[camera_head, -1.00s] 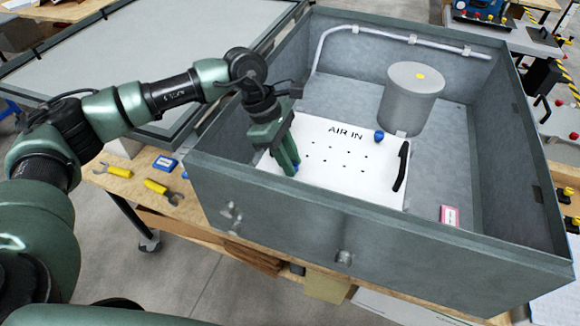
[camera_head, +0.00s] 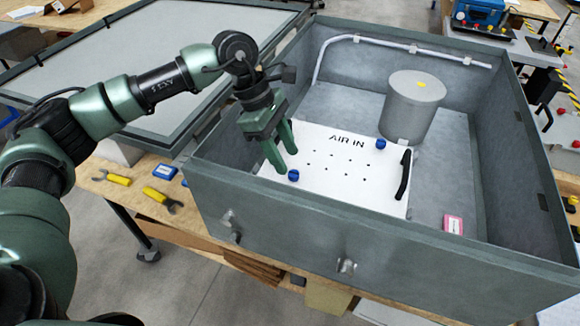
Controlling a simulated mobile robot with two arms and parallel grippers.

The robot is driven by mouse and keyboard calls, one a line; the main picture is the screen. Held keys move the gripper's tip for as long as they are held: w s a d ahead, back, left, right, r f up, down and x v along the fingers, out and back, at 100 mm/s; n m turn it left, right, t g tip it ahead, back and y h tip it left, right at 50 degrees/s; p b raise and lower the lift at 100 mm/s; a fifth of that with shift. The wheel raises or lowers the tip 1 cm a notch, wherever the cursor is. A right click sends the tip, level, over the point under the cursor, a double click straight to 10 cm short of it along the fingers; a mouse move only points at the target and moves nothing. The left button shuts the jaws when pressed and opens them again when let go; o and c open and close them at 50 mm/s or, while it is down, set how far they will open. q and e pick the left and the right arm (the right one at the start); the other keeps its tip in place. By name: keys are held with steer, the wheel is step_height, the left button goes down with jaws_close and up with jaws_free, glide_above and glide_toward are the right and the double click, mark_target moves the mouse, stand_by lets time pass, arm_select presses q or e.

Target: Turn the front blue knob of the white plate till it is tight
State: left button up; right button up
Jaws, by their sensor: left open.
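The white plate (camera_head: 330,185), marked "AIR IN", lies inside the grey metal box. It has a black handle (camera_head: 403,174) along its right edge. The front blue knob (camera_head: 293,175) is at the plate's near left corner. The other blue knob (camera_head: 381,144) is at the far right corner. My left gripper (camera_head: 284,164) points down above the plate's left side. It is open and empty, its fingers up and to the left of the front knob, apart from it as far as I can tell. My right gripper is out of view.
The grey box's walls (camera_head: 350,247) surround the plate. A grey cylinder (camera_head: 413,105) stands behind it and a pink-and-white box (camera_head: 453,224) lies to the right. Yellow-handled tools (camera_head: 159,196) and a blue box (camera_head: 166,171) lie on the wooden bench outside.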

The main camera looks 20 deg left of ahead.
arm_select(q)
steer(key=v, duration=0.3)
steer(key=shift+a+r+b, duration=0.1)
steer(key=shift+r+b, duration=0.15)
steer(key=shift+b, duration=0.05)
